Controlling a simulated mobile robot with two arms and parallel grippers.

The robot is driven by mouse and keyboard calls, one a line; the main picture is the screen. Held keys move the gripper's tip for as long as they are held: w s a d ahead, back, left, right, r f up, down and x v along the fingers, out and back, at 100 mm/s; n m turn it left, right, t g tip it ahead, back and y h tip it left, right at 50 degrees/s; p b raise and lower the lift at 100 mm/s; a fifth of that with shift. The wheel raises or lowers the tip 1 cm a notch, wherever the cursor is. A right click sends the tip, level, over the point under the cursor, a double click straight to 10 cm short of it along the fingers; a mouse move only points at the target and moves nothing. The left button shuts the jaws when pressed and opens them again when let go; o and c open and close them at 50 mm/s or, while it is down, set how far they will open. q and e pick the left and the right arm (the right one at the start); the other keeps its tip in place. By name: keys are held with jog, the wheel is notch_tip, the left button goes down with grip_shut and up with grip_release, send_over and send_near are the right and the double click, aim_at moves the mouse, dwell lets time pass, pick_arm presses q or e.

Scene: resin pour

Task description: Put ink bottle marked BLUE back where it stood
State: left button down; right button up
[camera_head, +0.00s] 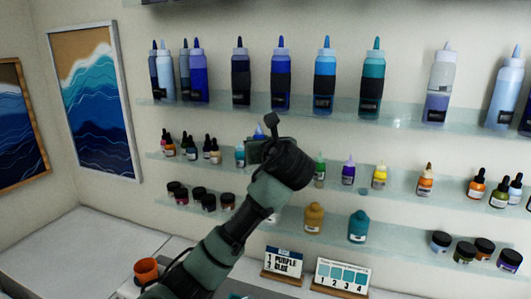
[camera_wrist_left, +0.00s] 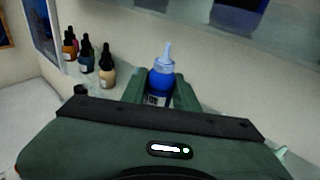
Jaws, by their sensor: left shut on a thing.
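The blue ink bottle (camera_wrist_left: 160,86) has a pale blue nozzle cap and stands upright between the green fingers of my left gripper (camera_wrist_left: 160,92) in the left wrist view. The gripper is shut on it. Its label is mostly hidden. In the head view my left gripper (camera_head: 257,146) is at the middle glass shelf (camera_head: 403,182), mostly behind my own wrist. Only a bit of the bottle's blue top (camera_head: 259,132) shows there. I cannot tell whether the bottle touches the shelf. My right gripper is out of view.
Dropper bottles (camera_head: 191,148) are farther left. The top shelf (camera_head: 300,108) holds large bottles. Jars (camera_head: 199,195) sit below. An orange cup (camera_head: 146,270) is on the counter.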

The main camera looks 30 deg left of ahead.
aim_at(264, 135)
pick_arm(q)
jog(key=w, duration=0.2)
jog(key=w+a+p, duration=0.1)
jog(key=shift+w+a+r, duration=0.1)
jog(key=shift+w+r, duration=0.1)
jog(key=shift+w, duration=0.15)
jog(key=shift+w+f+p, duration=0.15)
jog(key=shift+f+p, duration=0.2)
jog(key=shift+f, duration=0.3)
jog(key=shift+w+f+p, duration=0.15)
jog(key=shift+f+p, duration=0.15)
jog(key=shift+f, duration=0.95)
notch_tip(264, 135, down, 3)
jog(key=p, duration=0.2)
jog(key=shift+p, duration=0.35)
jog(key=shift+w+a+f, duration=0.1)
jog(key=shift+f, duration=0.25)
jog(key=c, duration=1.1)
grip_release()
jog(key=shift+f, duration=0.15)
